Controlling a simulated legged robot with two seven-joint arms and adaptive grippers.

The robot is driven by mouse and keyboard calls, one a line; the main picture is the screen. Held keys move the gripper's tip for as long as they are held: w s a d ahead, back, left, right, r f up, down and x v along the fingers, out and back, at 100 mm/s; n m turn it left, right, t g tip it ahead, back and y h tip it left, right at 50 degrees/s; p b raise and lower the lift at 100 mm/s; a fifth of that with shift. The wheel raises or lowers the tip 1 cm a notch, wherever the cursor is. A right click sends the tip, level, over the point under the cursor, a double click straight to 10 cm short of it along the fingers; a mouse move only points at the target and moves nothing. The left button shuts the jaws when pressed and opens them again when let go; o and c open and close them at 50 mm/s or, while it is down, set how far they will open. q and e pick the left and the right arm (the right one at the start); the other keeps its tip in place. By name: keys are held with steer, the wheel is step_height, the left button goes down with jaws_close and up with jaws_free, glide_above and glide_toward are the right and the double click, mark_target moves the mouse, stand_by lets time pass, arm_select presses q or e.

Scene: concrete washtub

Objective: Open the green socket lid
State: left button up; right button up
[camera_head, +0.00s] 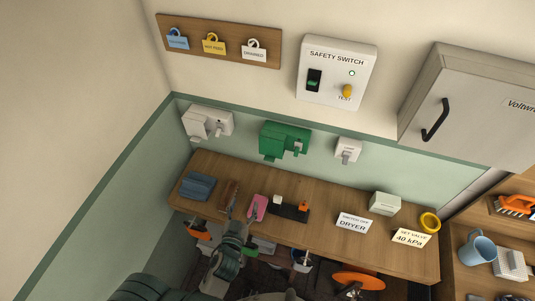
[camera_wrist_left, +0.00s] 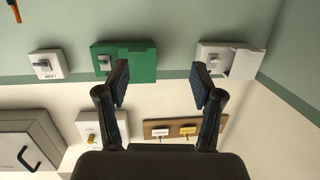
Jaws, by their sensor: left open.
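The green socket (camera_head: 285,140) is fixed to the green wall above the workbench, with a pale fitting at its right side. In the left wrist view, which is upside down, the green socket (camera_wrist_left: 138,64) lies beyond the left-hand finger, which partly overlaps it. I cannot tell how far its lid stands open. My left gripper (camera_head: 241,212) is open and empty, below and left of the socket in the head view and apart from it. Its two fingers are spread wide in the wrist view (camera_wrist_left: 160,82). My right gripper does not show.
A safety switch (camera_head: 337,72) and tag board (camera_head: 218,40) hang above. The workbench (camera_head: 325,203) holds a pink item, cards and a yellow ring.

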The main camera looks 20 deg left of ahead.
mark_target(270, 150)
arm_select(q)
steer(key=w+d+r+t+h+p, duration=0.1)
steer(key=w+d, duration=0.1)
steer(key=w, duration=0.7)
steer(key=w+d+r+m+t+p, duration=0.1)
steer(key=w+r+p, duration=0.1)
steer(key=w, duration=0.6)
steer(key=shift+w+d+h, duration=0.35)
steer(key=shift+w+h, duration=0.05)
steer(key=shift+a, duration=0.1)
jaws_close()
